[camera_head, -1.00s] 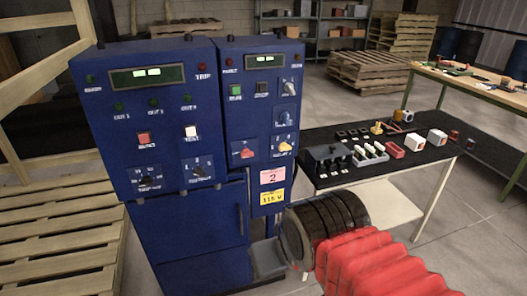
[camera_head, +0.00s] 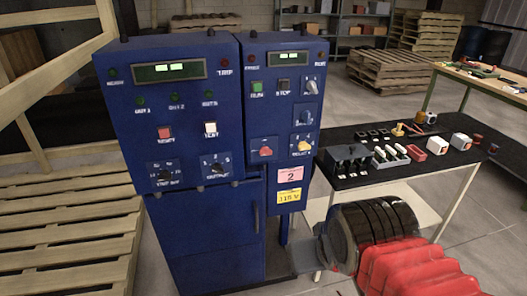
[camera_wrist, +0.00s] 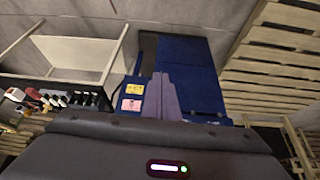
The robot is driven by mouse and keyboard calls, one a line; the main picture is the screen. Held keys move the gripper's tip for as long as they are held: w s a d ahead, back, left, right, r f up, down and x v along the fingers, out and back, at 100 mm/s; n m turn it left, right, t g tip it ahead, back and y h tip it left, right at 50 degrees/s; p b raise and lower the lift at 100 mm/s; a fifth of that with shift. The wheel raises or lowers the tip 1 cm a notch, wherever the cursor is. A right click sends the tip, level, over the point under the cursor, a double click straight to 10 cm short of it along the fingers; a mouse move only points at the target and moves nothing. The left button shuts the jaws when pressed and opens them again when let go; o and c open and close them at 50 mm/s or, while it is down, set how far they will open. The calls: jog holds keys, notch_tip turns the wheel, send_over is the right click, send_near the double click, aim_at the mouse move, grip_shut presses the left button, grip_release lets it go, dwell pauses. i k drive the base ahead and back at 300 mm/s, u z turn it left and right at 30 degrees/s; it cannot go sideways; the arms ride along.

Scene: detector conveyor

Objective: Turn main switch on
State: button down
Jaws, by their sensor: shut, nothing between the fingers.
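A blue control cabinet (camera_head: 206,238) stands left of centre in the head view. On its narrower right panel is a red rotary knob (camera_head: 265,152) on a dark plate. Its label is too small to read, so I cannot tell for certain that it is the main switch. In the head view my arm is at the lower right, below the panel and apart from the red knob.
Pink (camera_head: 290,174) and yellow (camera_head: 289,196) labels sit below the knobs. A dark-topped table (camera_head: 352,178) with small parts stands close to the cabinet's right. Wooden pallets (camera_head: 60,232) lie on the left. A green-legged bench (camera_head: 480,90) stands at the back right.

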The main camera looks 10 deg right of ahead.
aim_at(265, 150)
jog(key=u, duration=1.6)
jog(key=i, duration=0.7)
jog(key=z, duration=0.95)
